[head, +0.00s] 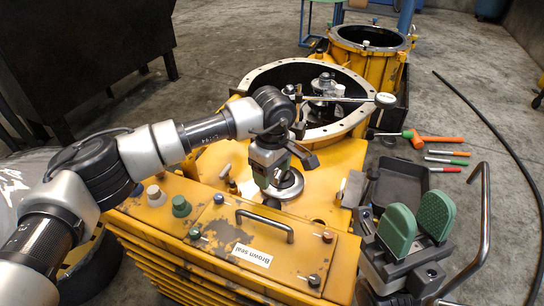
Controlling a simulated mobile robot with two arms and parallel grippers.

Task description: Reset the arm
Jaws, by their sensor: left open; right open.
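My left arm reaches in from the left. Its gripper (270,178) points down over the yellow transmission housing (335,165), just above or beside a round metal flange (290,187). I cannot tell whether it touches the flange, and nothing shows held in it. My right gripper (417,224) is at the lower right with its two green pads apart and nothing between them. It is in front of the housing's right side. The rest of the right arm is mostly out of view.
A yellow box with a handle (265,224) and a "Brown seal" label (252,256) stands in front. A dark tray (402,181), an orange-handled hammer (432,141) and several hand tools lie right. A round open casing (370,38) stands behind; a black hose crosses the floor.

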